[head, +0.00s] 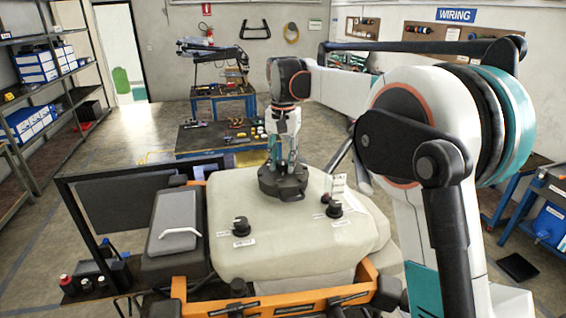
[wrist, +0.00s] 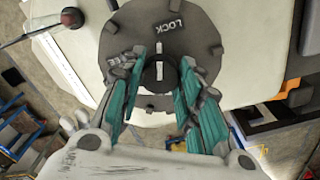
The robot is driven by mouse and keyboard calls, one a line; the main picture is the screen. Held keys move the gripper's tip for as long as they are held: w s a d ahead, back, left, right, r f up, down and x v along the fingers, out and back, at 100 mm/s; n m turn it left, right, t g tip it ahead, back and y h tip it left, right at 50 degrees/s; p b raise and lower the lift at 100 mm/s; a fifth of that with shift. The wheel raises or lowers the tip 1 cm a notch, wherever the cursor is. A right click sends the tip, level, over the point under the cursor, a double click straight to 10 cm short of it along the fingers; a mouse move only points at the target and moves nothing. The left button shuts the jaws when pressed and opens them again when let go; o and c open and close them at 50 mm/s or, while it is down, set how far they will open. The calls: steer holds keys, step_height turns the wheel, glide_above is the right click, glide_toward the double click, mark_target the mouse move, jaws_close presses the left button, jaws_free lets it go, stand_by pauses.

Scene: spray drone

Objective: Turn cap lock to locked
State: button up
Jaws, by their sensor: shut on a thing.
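The dark round cap (head: 284,183) sits on top of the pale tank (head: 255,250) of the spray drone. In the wrist view the cap (wrist: 205,40) fills the upper middle, with notched edges and the word LOCK near its top. A dark central knob (wrist: 159,75) carries a white line that runs up and down in the picture, roughly towards the LOCK word. My gripper (wrist: 160,78) has its teal-padded fingers on either side of this knob and is shut on it. In the head view my gripper (head: 283,160) points straight down at the cap.
Two black knobs, one at left (head: 241,226) and one at right (head: 334,208), stand on the tank. A grey lid with a white handle (head: 180,236) lies at its left. An orange frame (head: 280,300) runs along the front. A blue workbench (head: 215,138) stands behind.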

mark_target(283, 162)
steer(key=shift+m, duration=0.9)
steer(key=o, duration=1)
steer(key=shift+o, duration=0.2)
step_height(283, 162, up, 12)
